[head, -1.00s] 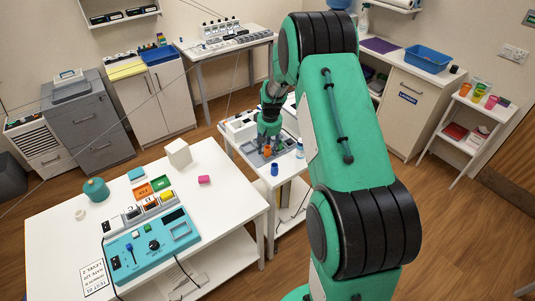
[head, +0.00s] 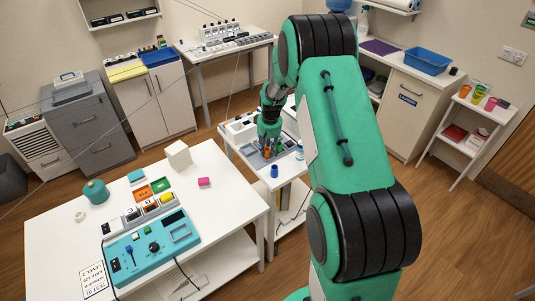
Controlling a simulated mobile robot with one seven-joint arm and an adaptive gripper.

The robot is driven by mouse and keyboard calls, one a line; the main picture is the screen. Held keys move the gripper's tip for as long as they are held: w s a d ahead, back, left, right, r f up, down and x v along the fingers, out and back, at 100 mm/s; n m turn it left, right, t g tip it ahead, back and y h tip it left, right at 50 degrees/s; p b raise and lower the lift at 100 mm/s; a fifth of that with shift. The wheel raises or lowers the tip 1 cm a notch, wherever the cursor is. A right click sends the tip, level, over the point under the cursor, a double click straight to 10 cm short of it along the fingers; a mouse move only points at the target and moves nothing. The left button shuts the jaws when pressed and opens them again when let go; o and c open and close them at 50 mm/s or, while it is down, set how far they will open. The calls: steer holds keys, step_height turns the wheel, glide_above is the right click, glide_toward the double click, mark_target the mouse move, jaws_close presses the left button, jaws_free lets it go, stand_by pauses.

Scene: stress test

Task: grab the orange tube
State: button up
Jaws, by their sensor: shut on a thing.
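The orange tube (head: 267,153) shows as a small orange patch at the grey rack (head: 254,160) on the small white table in the middle. My gripper (head: 268,143) is directly above it, pointing down, with its fingers at the tube's top. It is shut on the orange tube. The fingers hide part of the tube, and I cannot tell whether its lower end is still inside the rack. A green thing (head: 280,148) stands close on the right of the fingers.
A blue cup-like thing (head: 274,171) stands at the small table's front edge. A white bottle with a blue top (head: 299,152) is at its right. A larger white table (head: 217,220) with a teal control panel (head: 150,247) stands at front left.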

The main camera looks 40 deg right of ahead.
steer(key=shift+r, duration=0.15)
step_height(320, 180, up, 10)
steer(key=p, duration=0.1)
stand_by(0.5)
